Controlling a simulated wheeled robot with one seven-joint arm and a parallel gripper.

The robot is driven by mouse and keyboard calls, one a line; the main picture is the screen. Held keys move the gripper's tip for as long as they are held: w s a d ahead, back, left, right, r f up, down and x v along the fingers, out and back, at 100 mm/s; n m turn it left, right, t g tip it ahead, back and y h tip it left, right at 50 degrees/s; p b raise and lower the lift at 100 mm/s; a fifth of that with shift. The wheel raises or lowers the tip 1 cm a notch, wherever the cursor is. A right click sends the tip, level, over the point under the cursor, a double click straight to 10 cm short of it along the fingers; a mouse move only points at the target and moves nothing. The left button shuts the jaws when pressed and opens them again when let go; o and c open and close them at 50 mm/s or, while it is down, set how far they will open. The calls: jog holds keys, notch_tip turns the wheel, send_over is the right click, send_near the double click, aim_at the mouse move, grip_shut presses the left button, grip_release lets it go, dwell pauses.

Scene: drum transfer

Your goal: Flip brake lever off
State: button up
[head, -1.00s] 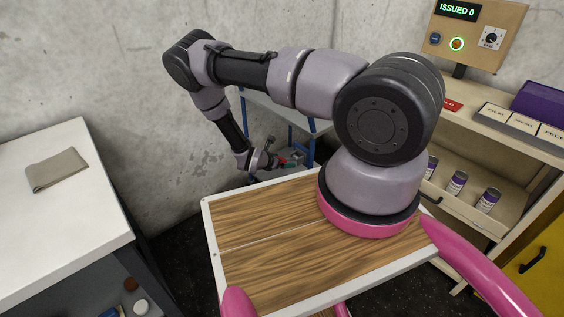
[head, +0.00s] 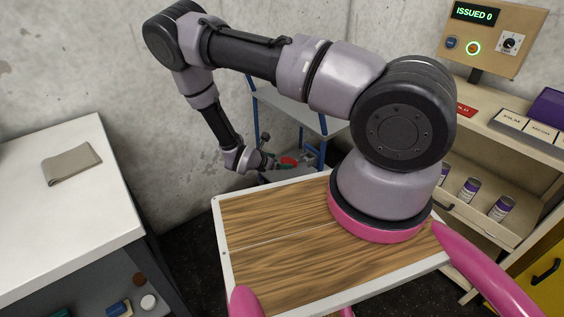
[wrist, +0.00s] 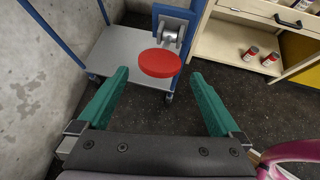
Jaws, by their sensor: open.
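The brake lever shows in the wrist view as a red, flat, oval pad (wrist: 160,63) on a metal bracket with a blue plate, at the lower part of a blue-framed cart (wrist: 131,55). My gripper (wrist: 160,76) is open, with its two teal fingers spread left and right of the red pad in the picture. Nothing is between the fingers that I can see as held, and I cannot tell how far the pad is beyond the tips. In the head view my gripper is small and partly hidden beside a red patch (head: 288,161) under the cart's shelf.
A concrete wall (wrist: 35,70) stands close on the left in the wrist view. A wooden shelf unit (wrist: 232,45) with cans stands to the right. In the head view, a white-topped table (head: 60,210) with a folded cloth is at left, and a control panel (head: 490,38) reads "ISSUED 0".

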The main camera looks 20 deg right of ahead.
jog(key=shift+w, duration=0.1)
jog(key=c, duration=0.5)
jog(key=shift+w+a+f+t+h, duration=0.4)
jog(key=shift+w+a+f+h, duration=0.1)
jog(key=shift+w+a+f, duration=0.4)
jog(key=c, duration=1)
jog(key=a+f+h, duration=0.1)
jog(key=w+a+f+h, duration=0.1)
jog(key=shift+a+t, duration=0.3)
grip_shut()
jog(key=s+a+f+m+g+h, duration=0.2)
jog(key=s+a+f+h, duration=0.1)
jog(key=s+a+f, duration=0.15)
send_near(296, 161)
jog(key=shift+w+d+f, duration=0.4)
jog(key=shift+d+f, duration=0.25)
jog(key=shift+d, duration=0.05)
jog(key=shift+w+d+f, duration=0.35)
jog(key=shift+d+f, duration=0.25)
jog(key=shift+d, duration=0.15)
